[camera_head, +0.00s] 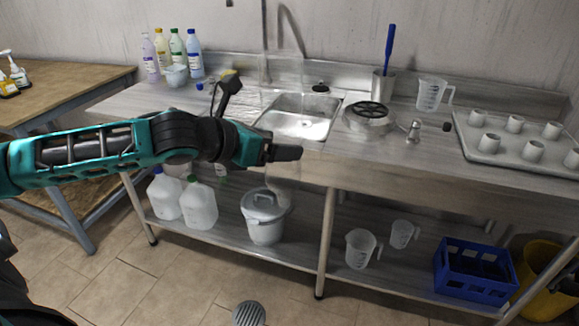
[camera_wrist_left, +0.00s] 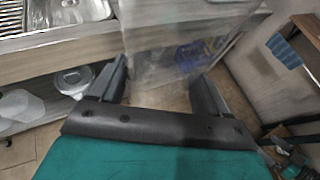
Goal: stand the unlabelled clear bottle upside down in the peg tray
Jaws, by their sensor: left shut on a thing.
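My left gripper (camera_head: 286,153) is in front of the counter's front edge, below the sink, and is shut on a see-through clear bottle. The clear bottle (camera_head: 284,182) shows only faintly below the fingers in the head view. In the left wrist view the clear bottle (camera_wrist_left: 165,45) is a pale see-through shape between the fingers of the left gripper (camera_wrist_left: 165,82). Its cap end and exact tilt are hard to tell. The peg tray (camera_head: 482,152) is a pale tray with several short white pegs (camera_head: 532,150), on the counter at the right. My right gripper is in neither view.
The counter holds a sink (camera_head: 303,120), a round metal pot (camera_head: 368,118), a small metal fitting (camera_head: 414,130), a measuring jug (camera_head: 431,94) and several coloured bottles (camera_head: 178,52). Below are a lidded bucket (camera_head: 264,220), jugs (camera_head: 200,207) and a blue crate (camera_head: 474,270).

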